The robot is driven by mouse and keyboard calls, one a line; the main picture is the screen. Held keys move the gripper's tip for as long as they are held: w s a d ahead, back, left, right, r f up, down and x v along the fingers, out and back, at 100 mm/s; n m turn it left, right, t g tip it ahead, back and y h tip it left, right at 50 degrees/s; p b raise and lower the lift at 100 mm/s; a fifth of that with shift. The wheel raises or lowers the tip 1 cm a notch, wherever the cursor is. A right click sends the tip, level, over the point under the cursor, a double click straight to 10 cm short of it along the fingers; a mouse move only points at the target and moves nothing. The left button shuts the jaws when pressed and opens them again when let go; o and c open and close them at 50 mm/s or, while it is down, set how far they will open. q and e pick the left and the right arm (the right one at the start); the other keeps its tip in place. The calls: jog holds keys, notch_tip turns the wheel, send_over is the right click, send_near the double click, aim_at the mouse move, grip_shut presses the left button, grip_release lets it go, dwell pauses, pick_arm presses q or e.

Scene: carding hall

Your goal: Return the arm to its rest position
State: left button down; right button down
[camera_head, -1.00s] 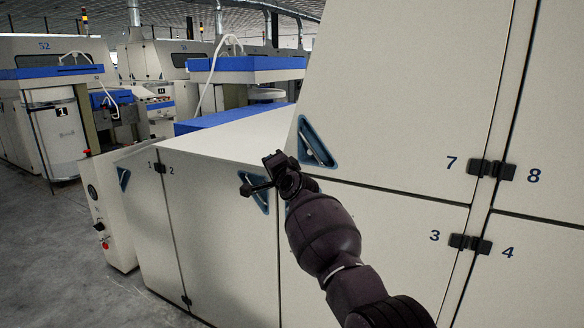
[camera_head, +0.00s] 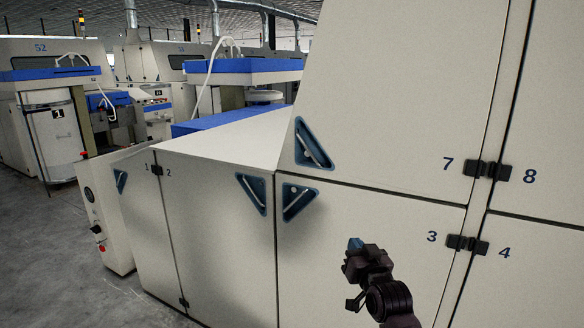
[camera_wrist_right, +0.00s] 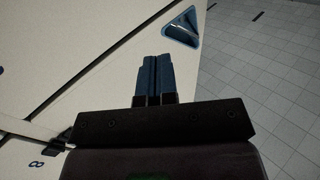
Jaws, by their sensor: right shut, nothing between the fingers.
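My right gripper (camera_head: 356,245) is low in the head view, in front of the cream door numbered 3 (camera_head: 330,215). In the right wrist view its two blue fingers (camera_wrist_right: 157,75) lie side by side, shut with nothing between them. I cannot tell the exact gap between the gripper and the door. My left gripper is not in view.
Cream doors 1 (camera_head: 138,225), 2 (camera_head: 220,240) and 7 (camera_head: 410,90) are closed, with blue triangular recessed handles (camera_head: 314,145). Black hinges (camera_head: 468,243) stick out at the right. Open grey floor (camera_head: 50,260) lies at the left.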

jog(key=s+d+f+g+h, duration=0.1)
jog(key=s+d+f, duration=0.3)
jog(key=s+f, duration=0.5)
jog(key=s+d+f+g+h, duration=0.1)
jog(key=s+d+f+g, duration=0.2)
jog(key=s+f, duration=0.6)
jog(key=s+d+f+g+h, duration=0.1)
jog(key=s+d+f, duration=0.4)
jog(key=s, duration=1.6)
notch_tip(320, 180, down, 4)
jog(key=shift+d+f+g+h, duration=0.2)
jog(key=shift+d+g+h, duration=0.15)
jog(key=shift+g, duration=0.55)
jog(key=shift+s, duration=0.15)
